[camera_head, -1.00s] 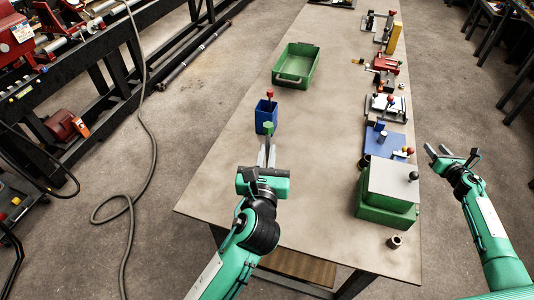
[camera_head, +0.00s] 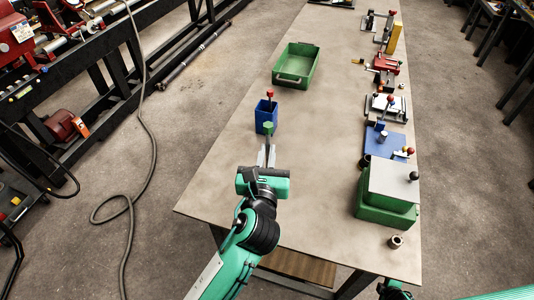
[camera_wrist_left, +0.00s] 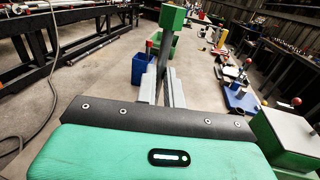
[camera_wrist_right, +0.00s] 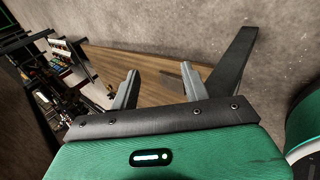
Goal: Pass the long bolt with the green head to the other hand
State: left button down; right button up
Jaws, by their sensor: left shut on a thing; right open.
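The long bolt with the green head (camera_head: 268,128) is upright in my left gripper (camera_head: 266,155), above the near part of the table. In the left wrist view the green head (camera_wrist_left: 172,17) stands above the fingers (camera_wrist_left: 163,90), which are shut on the shank. The shank's lower end is hidden. My right gripper is at the bottom edge of the head view, mostly cut off. In the right wrist view its fingers (camera_wrist_right: 160,88) are wide apart with nothing between them.
A blue box (camera_head: 266,116) holding a red-headed piece (camera_head: 270,94) stands just beyond the bolt. A green tray (camera_head: 308,68) lies farther back. A green box with a grey lid (camera_head: 394,180) and a metal ring (camera_head: 396,241) are at the near right. The table's middle is clear.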

jog(key=s+a+f+m+g+y, duration=0.1)
jog(key=s+a+f+m+g, duration=0.2)
jog(key=s+a, duration=0.7)
jog(key=s+a+f+m+g+y, duration=0.1)
jog(key=s+a+f+m+g, duration=0.2)
jog(key=s+a+f+m, duration=0.4)
jog(key=s+a+m, duration=0.1)
jog(key=s+a, duration=0.3)
jog(key=s, duration=0.6)
jog(key=shift+s+a+f, duration=0.15)
jog(key=shift+s+f, duration=0.05)
jog(key=shift+f, duration=0.1)
